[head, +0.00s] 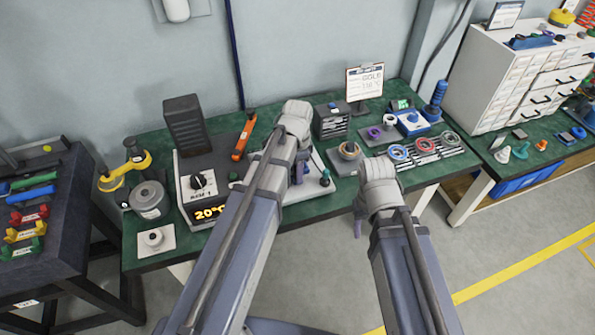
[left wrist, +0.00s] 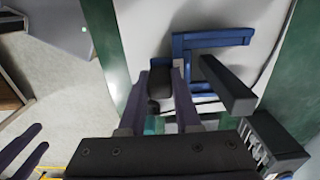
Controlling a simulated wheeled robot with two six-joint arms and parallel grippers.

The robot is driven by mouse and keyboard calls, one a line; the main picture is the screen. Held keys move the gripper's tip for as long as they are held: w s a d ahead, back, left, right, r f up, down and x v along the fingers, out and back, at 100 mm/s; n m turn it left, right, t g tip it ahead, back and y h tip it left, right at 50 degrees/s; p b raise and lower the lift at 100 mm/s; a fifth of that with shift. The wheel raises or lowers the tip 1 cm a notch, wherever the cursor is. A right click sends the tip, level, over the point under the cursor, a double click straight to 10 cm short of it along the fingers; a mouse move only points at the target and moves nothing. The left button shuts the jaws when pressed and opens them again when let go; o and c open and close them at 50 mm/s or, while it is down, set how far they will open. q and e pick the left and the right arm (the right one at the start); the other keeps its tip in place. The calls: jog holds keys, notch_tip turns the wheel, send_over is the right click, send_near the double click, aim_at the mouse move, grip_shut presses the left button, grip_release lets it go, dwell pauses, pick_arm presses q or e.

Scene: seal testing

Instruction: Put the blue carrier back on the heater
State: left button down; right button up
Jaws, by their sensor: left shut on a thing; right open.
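The blue carrier (left wrist: 184,42) shows in the left wrist view as an open blue frame over a pale surface. My left gripper (left wrist: 160,80) is shut on a dark block at the carrier's near left side, apparently its handle. In the head view my left gripper (head: 299,172) is over a white plate (head: 319,168) on the green bench; my arm hides most of the carrier. The likely heater, a white box with a dial and a 20°C display (head: 211,213), stands left of my left arm. My right gripper (head: 358,225) is open and empty, in front of the bench edge.
A pot (head: 149,199) and yellow-black equipment (head: 122,170) are further left. Coloured rings (head: 398,152) and a blue device (head: 411,122) crowd the bench's right part.

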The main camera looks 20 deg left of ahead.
pick_arm(q)
jog(key=shift+f+b, duration=0.6)
dwell(0.6)
jog(key=c, duration=0.5)
grip_release()
jog(key=shift+r, duration=0.15)
notch_tip(320, 180, up, 11)
jog(key=p, duration=1.1)
